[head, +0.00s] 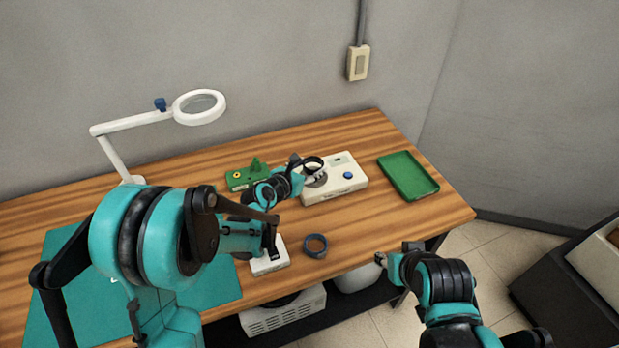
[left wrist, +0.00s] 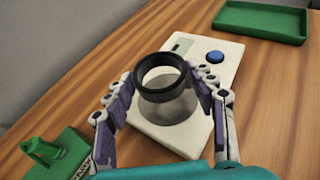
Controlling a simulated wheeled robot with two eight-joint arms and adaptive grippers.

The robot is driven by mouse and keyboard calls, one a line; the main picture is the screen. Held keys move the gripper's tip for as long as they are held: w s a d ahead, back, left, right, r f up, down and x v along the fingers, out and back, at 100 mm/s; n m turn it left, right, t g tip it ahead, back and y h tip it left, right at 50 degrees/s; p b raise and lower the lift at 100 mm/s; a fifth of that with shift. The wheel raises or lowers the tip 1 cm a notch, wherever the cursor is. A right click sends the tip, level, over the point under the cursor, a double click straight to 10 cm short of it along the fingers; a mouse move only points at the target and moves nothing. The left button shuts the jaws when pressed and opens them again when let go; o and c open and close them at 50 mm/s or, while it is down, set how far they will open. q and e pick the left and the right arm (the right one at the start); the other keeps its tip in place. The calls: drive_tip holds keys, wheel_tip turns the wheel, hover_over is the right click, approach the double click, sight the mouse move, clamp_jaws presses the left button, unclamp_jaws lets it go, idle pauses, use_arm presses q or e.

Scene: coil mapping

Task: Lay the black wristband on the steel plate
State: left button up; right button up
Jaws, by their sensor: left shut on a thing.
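The black wristband (head: 312,161) is a ring-shaped band held by my left gripper (head: 304,168). In the left wrist view the band (left wrist: 160,66) sits between the two fingers of the gripper (left wrist: 160,82), which are shut on it from both sides. The round steel plate (head: 317,182) is on top of a white device. In the left wrist view the plate (left wrist: 168,108) shows below the band, partly hidden by it. The band appears a little above the plate. My right gripper (head: 381,260) is off the table's front edge, and its finger opening is unclear.
The white device (head: 350,187) has a blue button (head: 347,175). A green tray (head: 410,178) lies right, a green stand (head: 240,179) left. A dark grey ring (head: 315,246) and small white box (head: 270,263) lie nearer. A magnifier lamp (head: 130,125) stands behind.

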use_arm(q)
wheel_tip(320, 180, down, 4)
drive_tip(key=shift+r+b, duration=0.2)
drive_tip(key=shift+b, duration=0.55)
drive_tip(key=shift+r, duration=0.1)
drive_tip(key=shift+f, duration=0.2)
drive_tip(key=o, duration=0.9)
drive_tip(key=shift+r, duration=0.1)
